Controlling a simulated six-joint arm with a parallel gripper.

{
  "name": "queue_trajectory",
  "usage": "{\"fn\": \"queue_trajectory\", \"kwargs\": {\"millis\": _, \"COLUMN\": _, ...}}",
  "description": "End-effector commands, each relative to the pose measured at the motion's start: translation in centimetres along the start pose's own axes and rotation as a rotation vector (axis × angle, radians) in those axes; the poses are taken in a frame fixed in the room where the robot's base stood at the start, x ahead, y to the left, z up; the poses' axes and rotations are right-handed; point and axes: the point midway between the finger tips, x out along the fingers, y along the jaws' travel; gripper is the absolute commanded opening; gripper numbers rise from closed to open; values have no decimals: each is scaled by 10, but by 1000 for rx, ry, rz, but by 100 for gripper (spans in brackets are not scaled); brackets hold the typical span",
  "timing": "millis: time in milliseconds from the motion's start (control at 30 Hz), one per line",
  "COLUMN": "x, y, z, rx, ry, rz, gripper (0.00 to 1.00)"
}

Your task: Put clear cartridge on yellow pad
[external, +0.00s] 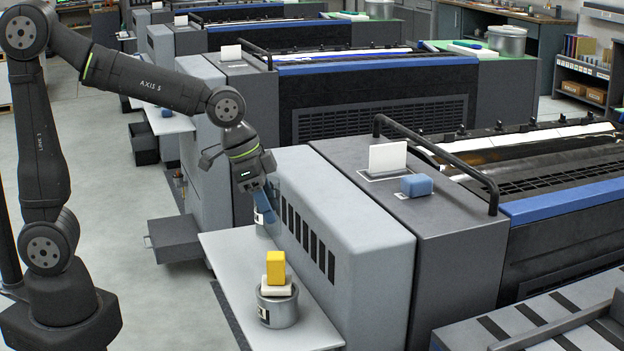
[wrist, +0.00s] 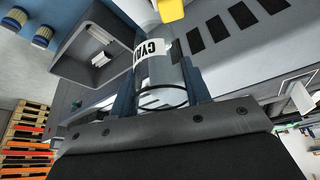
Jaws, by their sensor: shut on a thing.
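My gripper (external: 265,205), with blue fingers, is above the back end of the light grey side shelf. It is shut on the clear cartridge (wrist: 160,72), a see-through cylinder with a white label and black letters, in the wrist view. A yellow block (external: 275,261), perhaps the yellow pad, stands on a white piece (external: 276,287) on a grey metal can (external: 279,310). Yellow also shows at the top of the wrist view (wrist: 171,9). My gripper is behind this stack, apart from it.
The shelf (external: 236,258) is bare around the can. The grey machine housing (external: 350,245) with dark vents stands close on the right. A dark open drawer (external: 173,240) is at the left. A blue block (external: 416,185) and a white card (external: 388,157) are on the machine top.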

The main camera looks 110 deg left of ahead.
Motion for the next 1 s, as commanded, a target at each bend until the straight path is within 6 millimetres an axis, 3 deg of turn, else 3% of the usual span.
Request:
{"fn": "queue_trajectory", "kwargs": {"millis": 100, "x": 13, "y": -19, "z": -2, "rx": -4, "ry": 0, "rz": -1, "gripper": 18}}
{"fn": "queue_trajectory", "kwargs": {"millis": 233, "x": 20, "y": -28, "z": -3, "rx": -1, "ry": 1, "rz": -1, "gripper": 18}}
{"fn": "queue_trajectory", "kwargs": {"millis": 533, "x": 54, "y": -29, "z": 10, "rx": 0, "ry": -2, "rz": 1, "gripper": 18}}
{"fn": "queue_trajectory", "kwargs": {"millis": 967, "x": 61, "y": -29, "z": 13, "rx": 0, "ry": 0, "rz": 0, "gripper": 18}}
{"fn": "queue_trajectory", "kwargs": {"millis": 1000, "x": 61, "y": -29, "z": 13, "rx": 1, "ry": 0, "rz": 0, "gripper": 47}}
